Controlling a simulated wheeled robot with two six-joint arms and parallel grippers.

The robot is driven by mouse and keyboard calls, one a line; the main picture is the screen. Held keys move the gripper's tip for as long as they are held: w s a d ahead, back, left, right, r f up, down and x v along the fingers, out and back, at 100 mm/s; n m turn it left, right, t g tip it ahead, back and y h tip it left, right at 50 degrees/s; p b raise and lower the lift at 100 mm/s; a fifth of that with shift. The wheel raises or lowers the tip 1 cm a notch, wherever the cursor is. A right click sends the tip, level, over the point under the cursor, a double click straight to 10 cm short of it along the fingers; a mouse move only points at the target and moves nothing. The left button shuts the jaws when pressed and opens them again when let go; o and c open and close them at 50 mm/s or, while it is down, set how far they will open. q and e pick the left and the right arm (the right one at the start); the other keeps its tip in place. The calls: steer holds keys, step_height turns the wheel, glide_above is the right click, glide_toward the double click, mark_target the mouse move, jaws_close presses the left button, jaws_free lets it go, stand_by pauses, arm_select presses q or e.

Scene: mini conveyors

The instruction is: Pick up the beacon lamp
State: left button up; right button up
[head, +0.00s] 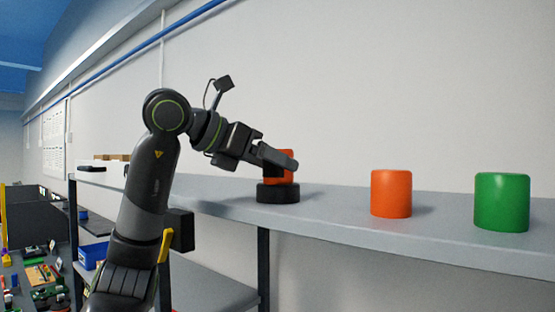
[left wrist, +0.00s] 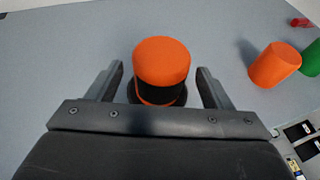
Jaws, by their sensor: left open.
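The beacon lamp (left wrist: 162,62) has an orange top and a black base and stands upright on the grey shelf. In the head view the beacon lamp (head: 286,155) is partly hidden by my left gripper (head: 280,160). In the left wrist view my left gripper (left wrist: 160,85) is open, with one finger on each side of the lamp. Gaps show between the fingers and the lamp, so it is not clamped. My right gripper is not in view.
An orange cylinder (head: 391,193) and a green cylinder (head: 502,202) stand to the right on the grey shelf (head: 335,215). A small red thing (left wrist: 299,22) lies farther off in the left wrist view. The wall (head: 400,80) is close behind the shelf.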

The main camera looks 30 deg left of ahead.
arm_select(q)
steer(key=shift+p+x, duration=0.55)
steer(key=shift+x, duration=1.35)
steer(key=shift+s+r, duration=0.1)
steer(key=shift+s, duration=0.15)
steer(key=c, duration=0.5)
steer(key=shift+w, duration=0.1)
steer(key=c, duration=0.6)
